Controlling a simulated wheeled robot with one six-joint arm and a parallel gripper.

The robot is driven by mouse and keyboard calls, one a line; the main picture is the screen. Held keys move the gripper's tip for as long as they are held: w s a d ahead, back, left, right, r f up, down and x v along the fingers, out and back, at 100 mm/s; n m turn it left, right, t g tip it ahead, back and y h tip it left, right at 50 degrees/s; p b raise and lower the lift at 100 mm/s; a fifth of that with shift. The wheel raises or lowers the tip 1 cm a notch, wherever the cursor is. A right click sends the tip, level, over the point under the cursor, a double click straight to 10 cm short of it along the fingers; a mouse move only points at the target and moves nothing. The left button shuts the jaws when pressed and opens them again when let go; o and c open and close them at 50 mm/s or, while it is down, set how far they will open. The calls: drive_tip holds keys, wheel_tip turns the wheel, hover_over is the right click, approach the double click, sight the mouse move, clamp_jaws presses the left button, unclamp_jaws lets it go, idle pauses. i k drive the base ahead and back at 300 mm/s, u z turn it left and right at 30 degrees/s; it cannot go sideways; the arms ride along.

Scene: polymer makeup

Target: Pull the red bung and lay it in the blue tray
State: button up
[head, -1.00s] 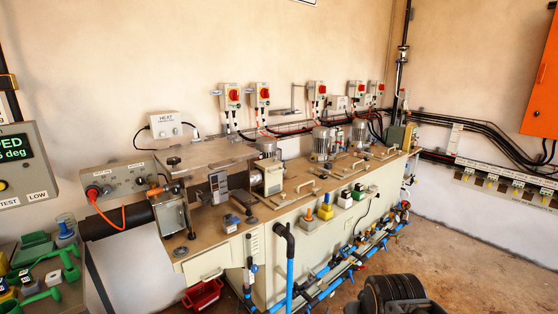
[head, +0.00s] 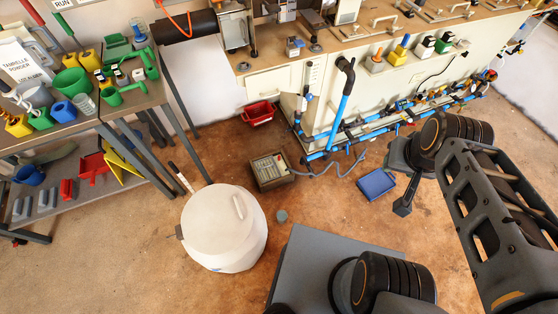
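The blue tray (head: 376,184) lies on the brown floor in front of the bench, right of centre in the head view. My gripper (head: 403,207) hangs just right of the tray, apart from it in the picture. Its fingers look dark and narrow from here, and I cannot tell whether they are open or shut. I cannot make out the red bung for certain. Small coloured fittings sit along the blue pipework (head: 370,130) at the bench's foot, too small to tell apart.
A white lidded drum (head: 222,232) stands on the floor at centre left. A red bin (head: 258,112) sits under the bench. A cluttered table (head: 75,125) stands left. Floor at the lower left is clear.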

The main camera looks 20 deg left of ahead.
sight(373, 185)
drive_tip(key=u, duration=4.2)
drive_tip(key=k, duration=2)
drive_tip(key=z, duration=1.5)
drive_tip(key=i, duration=1)
drive_tip(key=u, duration=0.1)
